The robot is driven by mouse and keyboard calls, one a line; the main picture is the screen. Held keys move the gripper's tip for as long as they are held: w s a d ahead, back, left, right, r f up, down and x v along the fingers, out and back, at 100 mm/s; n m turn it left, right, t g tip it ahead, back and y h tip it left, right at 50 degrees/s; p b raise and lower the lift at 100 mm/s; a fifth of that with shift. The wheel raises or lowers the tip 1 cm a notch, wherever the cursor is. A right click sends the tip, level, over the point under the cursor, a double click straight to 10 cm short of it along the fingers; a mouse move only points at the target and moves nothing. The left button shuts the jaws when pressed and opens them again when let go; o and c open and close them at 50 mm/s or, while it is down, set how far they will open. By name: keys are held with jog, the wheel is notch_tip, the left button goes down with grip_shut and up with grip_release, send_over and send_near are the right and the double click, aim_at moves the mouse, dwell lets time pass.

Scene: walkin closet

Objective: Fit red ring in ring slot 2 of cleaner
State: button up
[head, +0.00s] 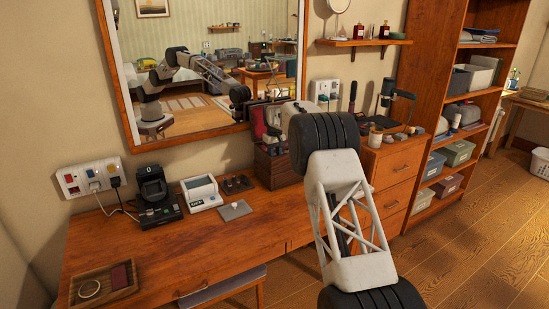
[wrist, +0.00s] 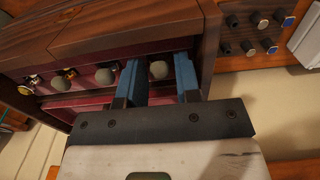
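In the wrist view my gripper (wrist: 158,68) has its two blue fingers apart at the front of a dark wooden box (wrist: 130,28) with deep-red compartments. A grey rounded piece (wrist: 158,70) shows between the fingers, with a gap on both sides. To the left sit a small reddish-topped piece (wrist: 70,73) and a gold-toned one (wrist: 28,86); I cannot tell which thing is the red ring. In the head view the box (head: 272,168) stands on the desk and my arm hides the gripper. A white device with a display (head: 201,193) may be the cleaner; its ring slots are not clear.
A black device (head: 155,196) stands left of the white one. A dark strip with several knobs (head: 237,183) and a grey plate (head: 235,210) lie to its right. A wooden tray (head: 78,298) is at the desk's front left. The desk's front middle is clear.

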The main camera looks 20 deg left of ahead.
grip_shut()
jog(key=shift+r, duration=2.35)
dwell(0.3)
